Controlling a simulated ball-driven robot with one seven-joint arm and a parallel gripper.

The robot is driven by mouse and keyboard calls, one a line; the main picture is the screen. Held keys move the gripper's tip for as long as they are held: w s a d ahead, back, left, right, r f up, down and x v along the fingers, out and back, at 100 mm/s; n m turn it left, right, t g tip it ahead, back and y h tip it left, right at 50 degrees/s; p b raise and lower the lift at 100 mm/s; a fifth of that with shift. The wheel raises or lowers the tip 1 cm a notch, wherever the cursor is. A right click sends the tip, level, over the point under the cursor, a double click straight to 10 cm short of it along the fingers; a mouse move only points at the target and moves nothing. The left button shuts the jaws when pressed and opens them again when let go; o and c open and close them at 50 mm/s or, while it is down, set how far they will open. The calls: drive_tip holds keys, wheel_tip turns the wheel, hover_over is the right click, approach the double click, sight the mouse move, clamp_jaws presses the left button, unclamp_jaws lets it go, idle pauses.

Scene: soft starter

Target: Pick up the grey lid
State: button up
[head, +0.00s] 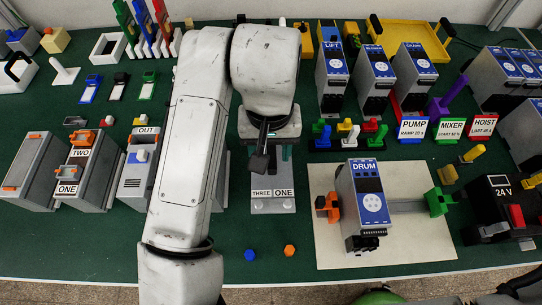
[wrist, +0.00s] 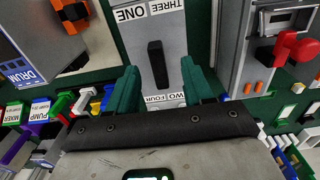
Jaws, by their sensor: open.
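A grey lid-like plate with a raised black bar handle (wrist: 157,62) lies below my gripper in the wrist view. White labels reading THREE, ONE, TWO and FOUR are at its ends. In the head view the grey lid (head: 272,178) is at the centre, partly hidden by my arm. My gripper (wrist: 161,82) is open, with one teal finger to each side of the handle in the picture. Whether the fingers reach down to handle height is unclear. In the head view my gripper (head: 272,150) is over the lid, mostly hidden by my wrist.
A DRUM unit (head: 364,198) stands on a cream board (head: 330,255) to the right. Grey boxes with orange parts (head: 87,165) and an OUT box (head: 138,165) stand left. Blue (head: 250,255) and orange (head: 290,250) pieces lie in front on the green mat.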

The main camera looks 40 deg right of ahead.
sight(272, 162)
wheel_tip(272, 162, down, 4)
drive_tip(key=shift+s+d+f, duration=0.1)
drive_tip(key=shift+s+d, duration=0.05)
drive_tip(key=shift+c, duration=0.2)
clamp_jaws()
